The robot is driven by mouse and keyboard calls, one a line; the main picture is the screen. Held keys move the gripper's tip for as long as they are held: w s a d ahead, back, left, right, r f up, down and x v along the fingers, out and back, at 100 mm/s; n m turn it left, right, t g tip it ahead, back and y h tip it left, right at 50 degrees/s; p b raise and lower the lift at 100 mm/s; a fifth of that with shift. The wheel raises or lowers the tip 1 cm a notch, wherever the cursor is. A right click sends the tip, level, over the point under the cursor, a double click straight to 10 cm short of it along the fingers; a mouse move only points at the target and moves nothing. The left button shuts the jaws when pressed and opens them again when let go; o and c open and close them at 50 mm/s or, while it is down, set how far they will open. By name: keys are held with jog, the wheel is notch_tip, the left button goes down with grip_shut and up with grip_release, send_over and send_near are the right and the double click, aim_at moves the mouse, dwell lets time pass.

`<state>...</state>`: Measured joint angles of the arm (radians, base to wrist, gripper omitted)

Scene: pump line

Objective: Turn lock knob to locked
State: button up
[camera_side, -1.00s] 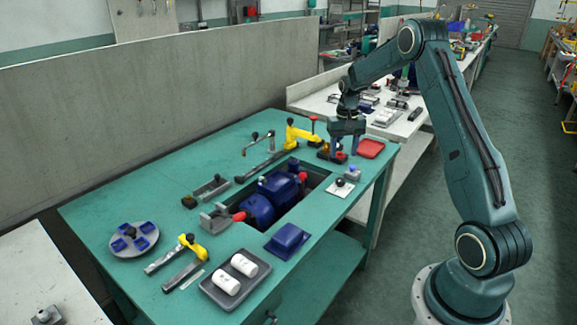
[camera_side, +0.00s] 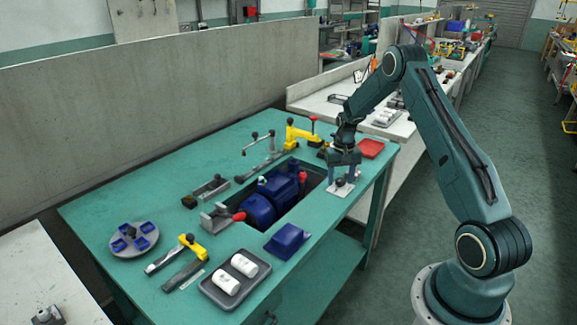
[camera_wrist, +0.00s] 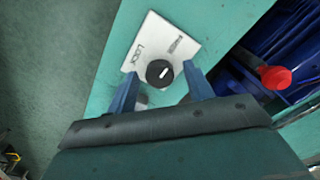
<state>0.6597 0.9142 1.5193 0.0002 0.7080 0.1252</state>
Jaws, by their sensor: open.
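The lock knob (camera_wrist: 159,73) is a round black dial with a short white mark. It sits on a pale plate (camera_wrist: 172,40) with "LOCK" printed at its left and a second, hard-to-read word at upper right. The white mark lies right of the knob's centre; which word it indicates is unclear. My gripper (camera_wrist: 160,82) is open, with one blue finger on each side of the knob; contact is not visible. In the side view my gripper (camera_side: 343,182) is low over the plate (camera_side: 334,191), pointing down, and the knob (camera_side: 340,182) shows between the fingers.
A blue pump (camera_side: 267,200) sits in the bench recess left of my gripper, with a red knob (camera_wrist: 275,77) nearby. A red tray (camera_side: 370,148) and yellow clamp (camera_side: 300,134) lie behind. A blue block (camera_side: 287,241) stands in front.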

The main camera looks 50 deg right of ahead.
jog(key=c, duration=1)
jog(key=shift+o, duration=0.2)
jog(key=shift+n, duration=0.5)
jog(key=n, duration=0.3)
jog(key=shift+r+n, duration=0.1)
jog(key=shift+n, duration=0.3)
jog(key=n, duration=0.4)
jog(key=shift+n, duration=0.3)
jog(key=n, duration=0.8)
jog(key=shift+n, duration=0.3)
jog(key=shift+w, duration=0.1)
